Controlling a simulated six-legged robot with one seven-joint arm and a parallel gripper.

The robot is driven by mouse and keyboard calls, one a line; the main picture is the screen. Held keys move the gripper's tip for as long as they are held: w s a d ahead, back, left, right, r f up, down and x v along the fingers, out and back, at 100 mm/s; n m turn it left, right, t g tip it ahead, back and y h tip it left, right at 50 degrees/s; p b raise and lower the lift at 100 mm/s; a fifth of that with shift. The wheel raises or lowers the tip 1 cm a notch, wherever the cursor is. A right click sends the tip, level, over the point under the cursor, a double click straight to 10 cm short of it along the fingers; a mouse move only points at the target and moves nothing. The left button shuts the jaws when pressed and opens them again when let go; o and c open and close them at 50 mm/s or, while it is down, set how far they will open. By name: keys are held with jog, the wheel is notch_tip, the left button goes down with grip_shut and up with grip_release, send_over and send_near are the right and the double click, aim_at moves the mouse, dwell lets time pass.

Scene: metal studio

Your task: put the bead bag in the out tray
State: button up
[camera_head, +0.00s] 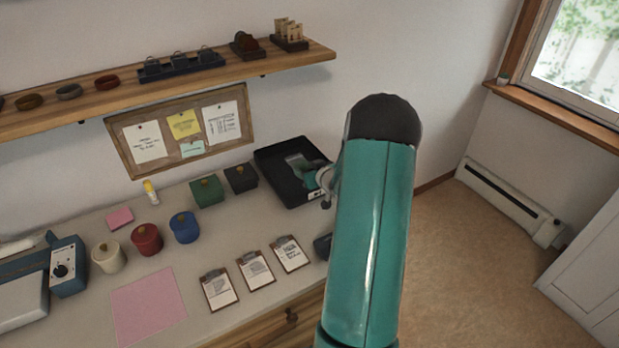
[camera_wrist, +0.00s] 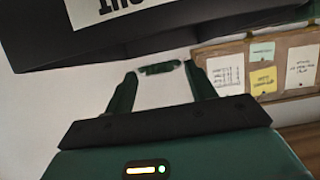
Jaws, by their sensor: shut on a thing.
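The out tray (camera_head: 268,163) is a black open tray at the back right of the worktop. Its black wall and white "OUT" label (camera_wrist: 110,8) fill the top of the wrist view. My gripper (camera_head: 314,176) is over the tray's right part in the head view, partly hidden by my arm. In the wrist view my gripper (camera_wrist: 160,80) is shut on the bead bag, which looks clear with a dark green strip. The bag (camera_head: 298,160) shows as a pale grey patch against the tray's inside. Whether it touches the tray floor cannot be told.
Green (camera_head: 207,191) and black (camera_head: 241,178) lidded boxes stand left of the tray. Several clipboards (camera_head: 255,270) lie in front. Cream, red and blue (camera_head: 185,227) pots stand further left. A pin board (camera_head: 180,132) and a shelf (camera_head: 170,84) are on the wall behind.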

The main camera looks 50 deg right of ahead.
jog(key=shift+d+f, duration=0.25)
jog(key=shift+f, duration=1.6)
jog(key=shift+f, duration=0.15)
jog(key=shift+f, duration=0.35)
jog(key=shift+f, duration=0.15)
jog(key=o, duration=1)
jog(key=shift+o, duration=0.2)
